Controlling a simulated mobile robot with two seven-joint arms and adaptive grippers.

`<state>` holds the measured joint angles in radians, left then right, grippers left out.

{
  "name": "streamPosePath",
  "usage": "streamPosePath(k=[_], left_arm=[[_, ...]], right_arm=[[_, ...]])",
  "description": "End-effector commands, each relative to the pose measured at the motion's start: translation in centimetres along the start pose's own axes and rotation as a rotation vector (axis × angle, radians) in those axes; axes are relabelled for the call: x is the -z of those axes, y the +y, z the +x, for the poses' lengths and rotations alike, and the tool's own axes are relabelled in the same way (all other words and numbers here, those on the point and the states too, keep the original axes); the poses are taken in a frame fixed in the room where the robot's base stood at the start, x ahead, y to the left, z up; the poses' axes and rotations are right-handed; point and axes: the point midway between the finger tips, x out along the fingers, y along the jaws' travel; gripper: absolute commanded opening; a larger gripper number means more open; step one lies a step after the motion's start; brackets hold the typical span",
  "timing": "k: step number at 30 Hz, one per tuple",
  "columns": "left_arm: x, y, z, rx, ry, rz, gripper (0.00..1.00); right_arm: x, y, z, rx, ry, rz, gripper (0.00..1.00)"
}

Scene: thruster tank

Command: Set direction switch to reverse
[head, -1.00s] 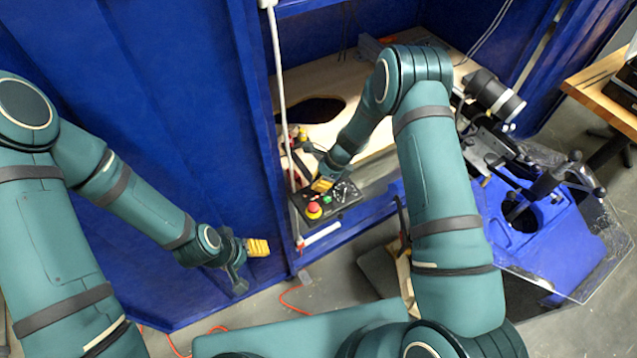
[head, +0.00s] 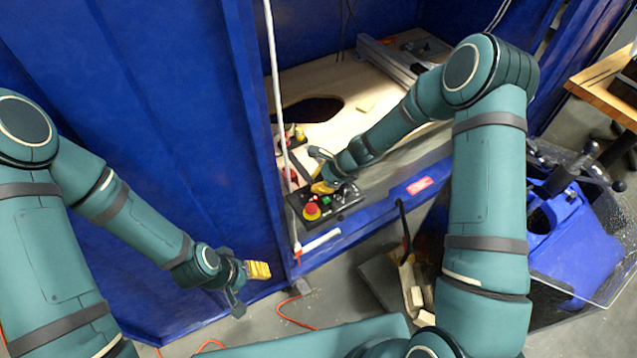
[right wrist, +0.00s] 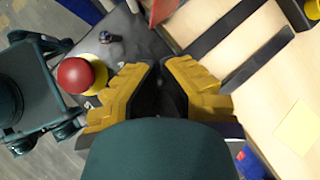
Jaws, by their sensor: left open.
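The black control panel (head: 335,212) sits on the tank's ledge. My left gripper (head: 252,287) is open and empty, away from the panel.
A white vertical pipe (head: 277,100) runs up just left of the panel. A wooden board (head: 390,115) with a dark oval hole lies behind it. The blue tank wall (head: 170,130) fills the left. Blue equipment (head: 575,235) with a clear sheet stands at right.

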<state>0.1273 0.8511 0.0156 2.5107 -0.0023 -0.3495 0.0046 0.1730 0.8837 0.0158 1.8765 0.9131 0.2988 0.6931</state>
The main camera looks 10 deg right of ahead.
Motion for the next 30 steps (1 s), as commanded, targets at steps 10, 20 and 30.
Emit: streamPosePath(k=[10, 20, 30], left_arm=[[0.0, 0.0, 0.0, 0.000, 0.000, 0.000, 0.63], [0.0, 0.0, 0.0, 0.000, 0.001, 0.000, 0.63], [0.0, 0.0, 0.0, 0.000, 0.000, 0.000, 0.63]], right_arm=[[0.0, 0.0, 0.0, -0.001, 0.000, 0.000, 0.41], [0.0, -0.1, -3.0, 0.003, 0.001, -0.001, 0.41], [-0.1, -0.1, -7.3, 0.001, 0.000, -0.001, 0.41]])
